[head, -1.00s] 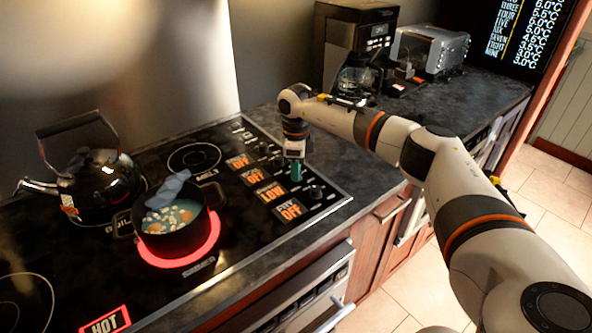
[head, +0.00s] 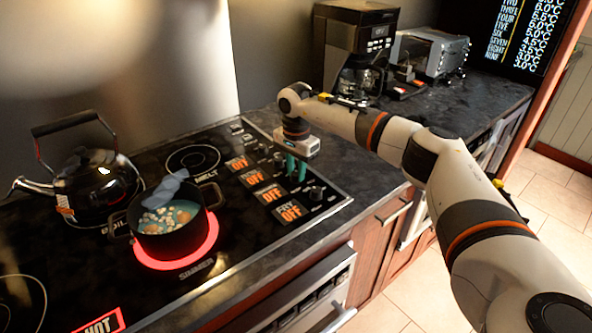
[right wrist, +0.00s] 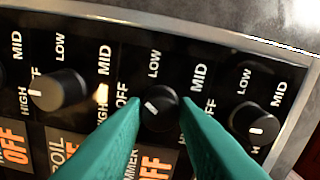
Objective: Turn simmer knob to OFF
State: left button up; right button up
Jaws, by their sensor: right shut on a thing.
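The simmer knob (right wrist: 158,107) is a small black dial with a white mark, between my green fingertips in the right wrist view. My right gripper (head: 295,174) is shut on it from above, with one finger on each side (right wrist: 160,104). The knob is largely hidden by the fingers in the head view. The simmer display (head: 270,193) reads OFF in orange. The simmer burner (head: 145,263) still glows red under a black pot (head: 175,240). My left gripper is not in view.
Neighbouring knobs stand close on both sides, one on the left (right wrist: 58,90) and one on the right (right wrist: 254,122). A black kettle (head: 95,187) stands at the back left. A coffee maker (head: 355,50) and toaster (head: 428,54) stand on the far counter.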

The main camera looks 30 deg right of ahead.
aim_at(296, 173)
jog(key=n, duration=0.6)
jog(key=shift+w+r+n+b, duration=0.1)
jog(key=shift+r+n+b, duration=0.05)
jog(key=shift+n+b, duration=0.2)
dwell(0.5)
jog(key=o, duration=1)
notch_tip(296, 173, up, 12)
jog(key=shift+f+b, duration=0.1)
jog(key=shift+b, duration=0.7)
